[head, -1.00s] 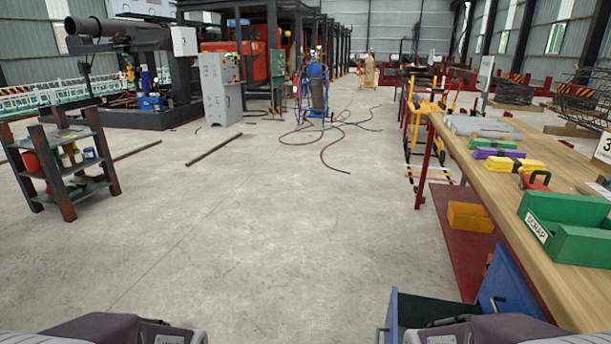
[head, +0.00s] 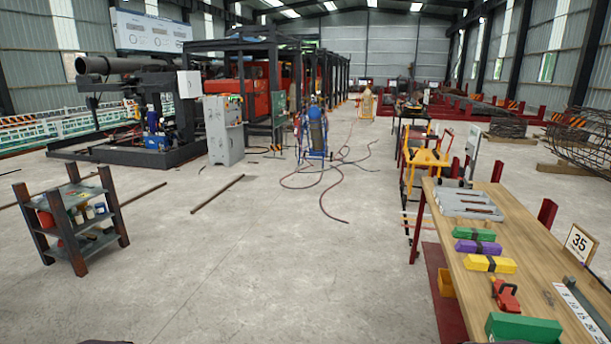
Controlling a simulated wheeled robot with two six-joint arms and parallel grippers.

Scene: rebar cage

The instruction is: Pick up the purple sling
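The purple sling (head: 478,247) is a folded bundle with a dark band around its middle. It lies on the wooden workbench (head: 536,232) at the right of the head view, between a green sling (head: 473,234) behind it and a yellow sling (head: 489,264) in front. Neither of my grippers shows in the head view, and nothing touches the purple sling except the bench under it, as far as I can see.
A grey tray (head: 468,205) lies behind the slings. A dark shelf rack (head: 70,222) stands at left. The floor (head: 290,265) between is clear.

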